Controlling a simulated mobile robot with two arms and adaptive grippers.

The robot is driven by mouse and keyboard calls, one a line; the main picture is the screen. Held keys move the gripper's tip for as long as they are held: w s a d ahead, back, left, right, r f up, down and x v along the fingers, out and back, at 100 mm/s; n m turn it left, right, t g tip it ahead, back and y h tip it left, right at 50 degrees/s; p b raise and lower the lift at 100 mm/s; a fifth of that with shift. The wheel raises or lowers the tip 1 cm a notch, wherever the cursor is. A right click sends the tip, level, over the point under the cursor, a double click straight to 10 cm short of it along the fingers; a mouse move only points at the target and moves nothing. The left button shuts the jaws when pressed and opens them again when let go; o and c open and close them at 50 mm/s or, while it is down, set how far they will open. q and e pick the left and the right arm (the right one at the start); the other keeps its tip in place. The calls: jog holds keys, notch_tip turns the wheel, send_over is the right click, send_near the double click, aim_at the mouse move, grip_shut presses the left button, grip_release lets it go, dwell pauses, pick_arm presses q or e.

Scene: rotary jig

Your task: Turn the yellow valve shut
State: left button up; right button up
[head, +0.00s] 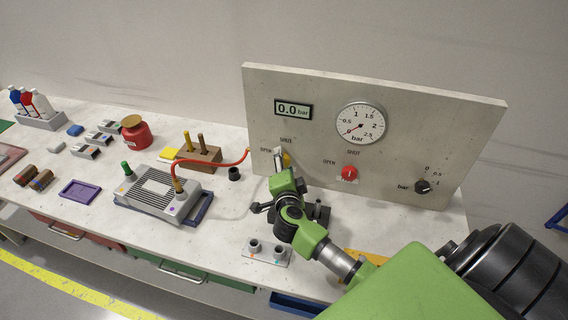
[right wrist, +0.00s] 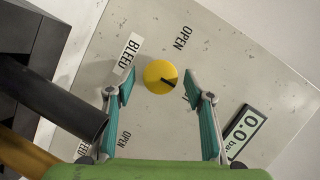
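The yellow valve (head: 286,159) is a small knob on the left part of the grey upright panel, mostly behind my right gripper in the head view. In the right wrist view the yellow valve (right wrist: 158,73) is a round knob with a black mark pointing to the lower right, towards a label that a finger partly hides. An OPEN label (right wrist: 182,37) is above it there. My right gripper (right wrist: 161,97) is open, with one teal finger on each side of the knob; I see gaps and cannot tell any contact. My left gripper is not in view.
The panel (head: 435,120) also carries a display (head: 293,109) reading 0.0, a round gauge (head: 360,123) with its needle low, a red knob (head: 349,173) and a black knob (head: 423,187). A red hose (head: 230,162) runs to the panel from a grey device (head: 160,191).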

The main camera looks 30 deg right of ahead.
jog(key=v, duration=1.2)
jog(key=shift+f, duration=0.1)
dwell(0.4)
